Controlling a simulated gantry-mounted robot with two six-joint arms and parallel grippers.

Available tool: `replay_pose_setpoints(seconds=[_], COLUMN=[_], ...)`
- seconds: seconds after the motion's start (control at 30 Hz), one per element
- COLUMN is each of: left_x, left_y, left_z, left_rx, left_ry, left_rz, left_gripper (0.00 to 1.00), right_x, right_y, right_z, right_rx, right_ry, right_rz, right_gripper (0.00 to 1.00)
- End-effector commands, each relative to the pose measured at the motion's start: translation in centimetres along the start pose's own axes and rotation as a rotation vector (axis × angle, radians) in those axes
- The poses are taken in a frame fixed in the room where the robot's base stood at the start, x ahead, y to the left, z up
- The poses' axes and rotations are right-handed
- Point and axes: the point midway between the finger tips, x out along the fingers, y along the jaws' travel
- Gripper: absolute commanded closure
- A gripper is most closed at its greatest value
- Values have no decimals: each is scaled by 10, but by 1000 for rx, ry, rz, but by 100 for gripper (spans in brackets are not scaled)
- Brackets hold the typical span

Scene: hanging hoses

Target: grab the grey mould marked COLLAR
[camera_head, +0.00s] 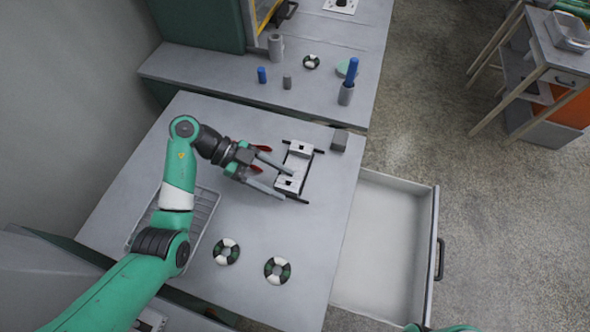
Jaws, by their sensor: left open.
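A light grey two-part piece (301,149), with small dark marks, sits between black rods on the table. It looks like a mould, but no COLLAR lettering is legible at this size. My left gripper (287,183) is open, its two fingers reaching right over the near half of this piece. I cannot tell whether the fingers touch it. A small darker grey block (339,140) stands just right of the rods; no marking on it is readable. My right gripper is out of view.
Two black-and-white rings (278,270) lie at the table's front. A wire tray (206,226) is partly behind my left arm. An open, empty drawer (385,245) juts out right. Grey cylinders (276,46) and blue pieces (262,75) stand on the back bench.

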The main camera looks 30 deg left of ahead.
Motion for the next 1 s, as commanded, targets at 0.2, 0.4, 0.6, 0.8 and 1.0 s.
replay_pose_setpoints(seconds=[0.2, 0.4, 0.6, 0.8, 1.0], left_x=[9, 9, 9, 9, 9], left_y=[0, 0, 0, 1, 1], left_z=[-1, -1, -1, -1, -1], left_rx=[0, 0, 0, 0, 1], left_ry=[0, 0, 0, 1, 1], left_rz=[-1, -1, 1, 2, 3], left_gripper=[34, 54, 90, 100, 100], right_x=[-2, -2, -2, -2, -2], right_y=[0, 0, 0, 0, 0], right_z=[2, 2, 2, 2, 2], right_rx=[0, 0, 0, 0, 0], right_ry=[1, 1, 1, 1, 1], right_rz=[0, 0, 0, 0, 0], right_gripper=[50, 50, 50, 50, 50])
